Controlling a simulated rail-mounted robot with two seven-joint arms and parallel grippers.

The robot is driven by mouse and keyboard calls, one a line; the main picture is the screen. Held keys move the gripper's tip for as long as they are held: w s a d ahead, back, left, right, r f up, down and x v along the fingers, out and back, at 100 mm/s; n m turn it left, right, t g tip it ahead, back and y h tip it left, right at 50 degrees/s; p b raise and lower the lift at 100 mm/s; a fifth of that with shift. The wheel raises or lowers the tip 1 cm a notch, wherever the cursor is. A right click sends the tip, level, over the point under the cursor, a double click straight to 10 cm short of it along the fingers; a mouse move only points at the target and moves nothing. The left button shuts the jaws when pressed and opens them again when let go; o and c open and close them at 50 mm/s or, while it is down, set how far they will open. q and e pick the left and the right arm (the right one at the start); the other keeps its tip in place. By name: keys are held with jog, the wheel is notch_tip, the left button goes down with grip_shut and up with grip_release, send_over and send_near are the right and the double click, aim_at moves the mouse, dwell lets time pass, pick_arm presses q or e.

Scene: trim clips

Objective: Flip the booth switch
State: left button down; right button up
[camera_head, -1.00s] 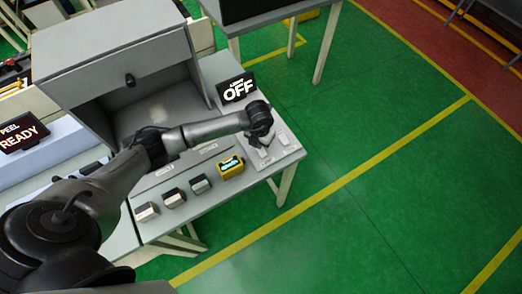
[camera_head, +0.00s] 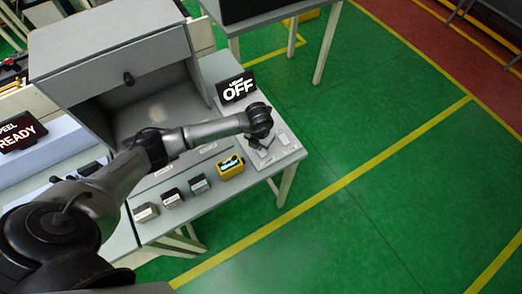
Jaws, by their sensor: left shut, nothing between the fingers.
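The grey booth (camera_head: 110,60) stands on the table at the left, with its open front showing a lit interior. At its right a black sign (camera_head: 237,88) reads "LIGHT OFF". A light switch panel (camera_head: 287,140) lies on the table's right end, below the sign. My left arm reaches across the front of the booth, and its shut, empty gripper (camera_head: 263,146) points down over the panel. The wrist hides part of the panel, so I cannot tell whether the fingertips touch a switch. My right gripper is not in view.
Several small blocks (camera_head: 171,197) and a yellow device (camera_head: 230,166) sit along the table's front edge (camera_head: 190,219). A "PEEL READY" sign (camera_head: 17,132) is at the left. Green floor (camera_head: 370,200) to the right is clear.

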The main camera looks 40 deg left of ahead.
pick_arm(q)
jog(key=shift+f+b, duration=0.35)
jog(key=shift+f, duration=0.15)
jog(key=shift+r+p, duration=2.9)
jog(key=shift+r, duration=0.7)
